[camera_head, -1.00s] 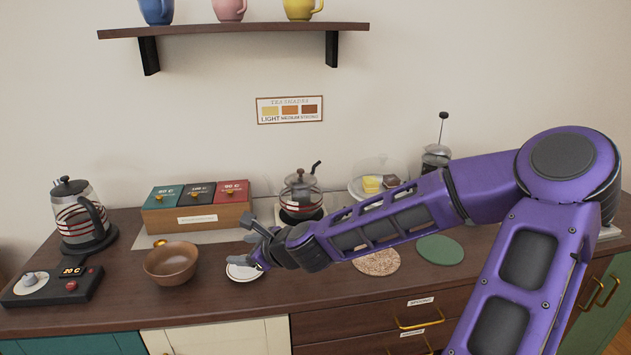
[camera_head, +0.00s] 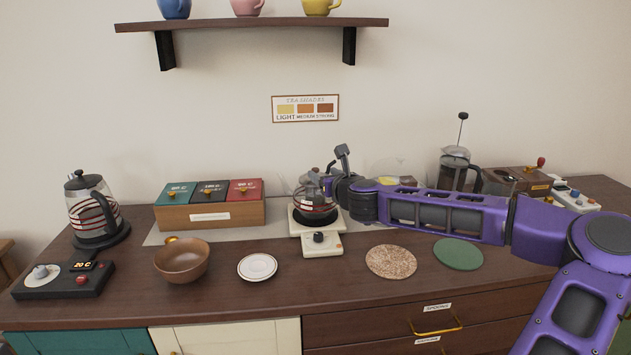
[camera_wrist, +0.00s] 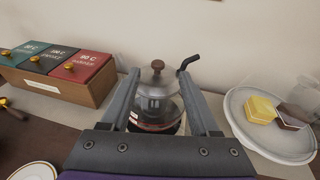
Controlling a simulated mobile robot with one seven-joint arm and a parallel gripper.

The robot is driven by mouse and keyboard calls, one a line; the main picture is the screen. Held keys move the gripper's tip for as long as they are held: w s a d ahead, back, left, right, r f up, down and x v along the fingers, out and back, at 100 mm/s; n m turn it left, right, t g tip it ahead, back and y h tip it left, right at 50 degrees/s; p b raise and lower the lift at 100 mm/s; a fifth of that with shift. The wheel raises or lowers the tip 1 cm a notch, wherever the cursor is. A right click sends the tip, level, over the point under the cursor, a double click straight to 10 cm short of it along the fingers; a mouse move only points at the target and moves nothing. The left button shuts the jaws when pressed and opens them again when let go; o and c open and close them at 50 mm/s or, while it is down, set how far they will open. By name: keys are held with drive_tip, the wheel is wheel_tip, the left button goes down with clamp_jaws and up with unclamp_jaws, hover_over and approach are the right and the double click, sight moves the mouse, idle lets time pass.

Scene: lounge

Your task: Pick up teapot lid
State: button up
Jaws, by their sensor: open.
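The glass teapot (camera_head: 314,205) stands on a small white warmer (camera_head: 322,243) with a dark knob. Its lid (camera_wrist: 158,80) is on top, with a round brown knob (camera_wrist: 157,65) at its centre, in the wrist view. My gripper (camera_wrist: 163,88) is open, with one finger on each side of the teapot top in that view. No contact with the lid can be made out. In the head view my gripper (camera_head: 330,178) is at the teapot's upper right, and partly hides the teapot.
A wooden tea box (camera_head: 210,212) stands left of the teapot. A plate with sweets (camera_wrist: 240,115) is to its right. A brown bowl (camera_head: 182,262), a saucer (camera_head: 257,267) and a kettle (camera_head: 93,215) are further left. A French press (camera_head: 455,170) stands behind my arm.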

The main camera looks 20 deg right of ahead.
sight(317, 171)
drive_tip(key=shift+f+x, duration=0.2)
drive_tip(key=shift+x, duration=3.2)
drive_tip(key=shift+a, duration=0.2)
clamp_jaws()
